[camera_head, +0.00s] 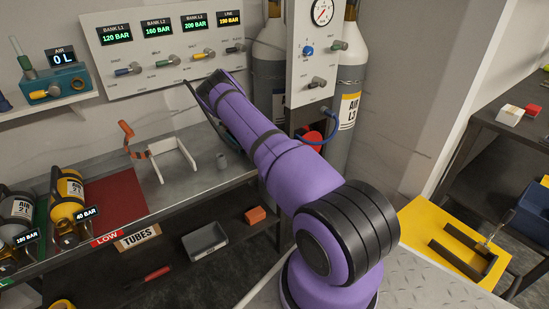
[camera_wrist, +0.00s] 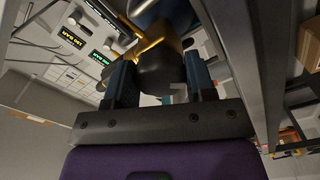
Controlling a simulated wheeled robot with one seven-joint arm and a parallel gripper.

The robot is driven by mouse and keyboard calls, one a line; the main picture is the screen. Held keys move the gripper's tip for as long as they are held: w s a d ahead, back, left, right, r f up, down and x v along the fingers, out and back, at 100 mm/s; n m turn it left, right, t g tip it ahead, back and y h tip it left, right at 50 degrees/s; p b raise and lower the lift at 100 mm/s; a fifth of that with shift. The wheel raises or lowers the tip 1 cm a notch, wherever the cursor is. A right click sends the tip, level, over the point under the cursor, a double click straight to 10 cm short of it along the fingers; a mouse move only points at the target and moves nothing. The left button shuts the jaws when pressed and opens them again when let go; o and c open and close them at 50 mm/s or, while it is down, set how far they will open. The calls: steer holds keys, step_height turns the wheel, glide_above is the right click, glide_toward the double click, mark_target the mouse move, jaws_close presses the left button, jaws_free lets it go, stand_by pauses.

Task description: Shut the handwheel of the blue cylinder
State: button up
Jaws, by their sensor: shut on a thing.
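In the wrist view my gripper (camera_wrist: 160,72) is shut on a rounded black handwheel (camera_wrist: 161,66), one teal-grey finger on each side. The handwheel sits against a brass valve (camera_wrist: 148,36). Beyond the valve, at the top of the picture, is part of a blue rounded body (camera_wrist: 165,10), which looks like the blue cylinder. Most of it is out of frame. How far the handwheel is turned cannot be told. In the head view my purple arm reaches up and away over the bench, and the gripper and the blue cylinder are hidden.
A gauge panel (camera_head: 115,74) with several knobs stands behind the bench. Tall grey cylinders (camera_head: 352,78) stand at its right. A white frame (camera_head: 180,157) and an orange-handled tool (camera_head: 126,132) are on the bench.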

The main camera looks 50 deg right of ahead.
steer(key=m, duration=1.4)
steer(key=shift+f+m, duration=0.1)
steer(key=shift+m, duration=0.3)
steer(key=m, duration=0.3)
steer(key=shift+a+m, duration=0.1)
steer(key=shift+m, duration=0.2)
steer(key=m, duration=0.3)
steer(key=shift+m, duration=0.3)
steer(key=m, duration=0.6)
steer(key=shift+a, duration=0.2)
steer(key=shift+m, duration=0.3)
steer(key=o, duration=0.9)
